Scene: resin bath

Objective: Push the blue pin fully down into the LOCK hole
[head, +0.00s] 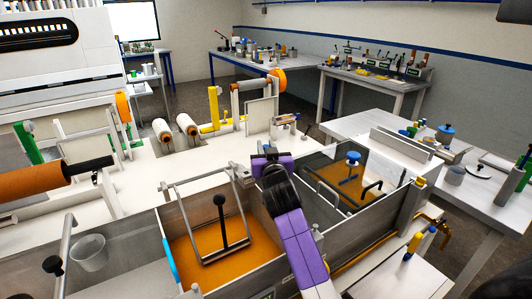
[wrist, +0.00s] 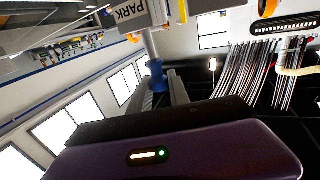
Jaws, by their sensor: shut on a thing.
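In the wrist view, my gripper (wrist: 162,92) has its two grey fingers shut on the blue pin (wrist: 157,72). A plate marked PARK (wrist: 130,11) shows at the top of the wrist view, beyond the pin. In the head view, my purple and black arm rises over the bath's middle, and its own links hide the fingers and the held pin. I cannot make out a LOCK label or its hole in either view.
The open bath has an orange-filled left compartment (head: 180,238) with a metal frame (head: 240,213) and black-knobbed rod in it. The right compartment holds a blue-topped fitting (head: 353,157) and black handles. Rollers (head: 187,124) stand behind. A side table (head: 472,190) is at right.

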